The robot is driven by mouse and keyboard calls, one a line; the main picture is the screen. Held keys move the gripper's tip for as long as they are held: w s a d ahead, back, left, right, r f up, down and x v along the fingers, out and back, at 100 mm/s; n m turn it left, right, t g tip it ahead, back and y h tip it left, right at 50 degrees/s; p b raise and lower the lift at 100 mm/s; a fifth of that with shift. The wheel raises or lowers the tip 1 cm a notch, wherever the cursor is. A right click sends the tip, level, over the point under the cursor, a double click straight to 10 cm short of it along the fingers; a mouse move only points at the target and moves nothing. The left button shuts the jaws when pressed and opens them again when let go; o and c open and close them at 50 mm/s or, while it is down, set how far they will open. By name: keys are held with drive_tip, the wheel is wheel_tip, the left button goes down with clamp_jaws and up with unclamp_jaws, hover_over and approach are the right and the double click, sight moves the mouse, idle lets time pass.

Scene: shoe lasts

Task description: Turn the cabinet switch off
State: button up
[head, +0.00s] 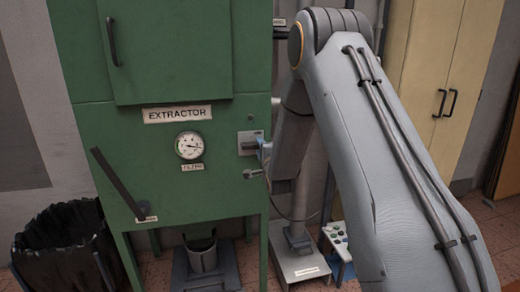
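The green extractor cabinet (104,137) stands left of centre, with an "EXTRACTOR" label and a round gauge (189,145) on its front. A small grey metal switch plate (247,136) sits at the front's right edge. A dark lever-like piece shows on it, but its position is too small to read. My grey arm comes from the lower right and bends down behind its own upper link. My gripper (262,157) appears to be at the cabinet's right edge, close beside the switch plate. It is small and partly hidden; contact and finger opening cannot be told.
A long dark handle (122,184) slants across the cabinet's lower left. A black-lined bin (62,240) stands at left. A grey canister (203,256) is under the cabinet. A pale stand base (299,264) and a small button-topped stand (338,240) are behind my arm. Yellow cupboards (432,70) stand at right.

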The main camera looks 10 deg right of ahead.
drive_tip(key=shift+s, duration=0.1)
drive_tip(key=s+b, duration=0.1)
drive_tip(key=s, duration=0.6)
drive_tip(key=shift+s, duration=0.3)
drive_tip(key=s+a+f+n+g, duration=0.1)
drive_tip(key=s+f+n+g, duration=0.35)
drive_tip(key=s, duration=0.35)
drive_tip(key=s+a+f+n+g, duration=0.1)
drive_tip(key=s+f+n+g, duration=0.2)
drive_tip(key=s+n+g, duration=0.45)
drive_tip(key=s+f+n+g, duration=0.1)
drive_tip(key=s+n+g, duration=0.4)
drive_tip(key=s, duration=1.9)
drive_tip(key=shift+s+a+n+g, duration=0.25)
drive_tip(key=shift+a+n+g, duration=0.15)
drive_tip(key=shift+n, duration=0.2)
drive_tip(key=shift+d, duration=0.1)
drive_tip(key=shift+c, duration=0.2)
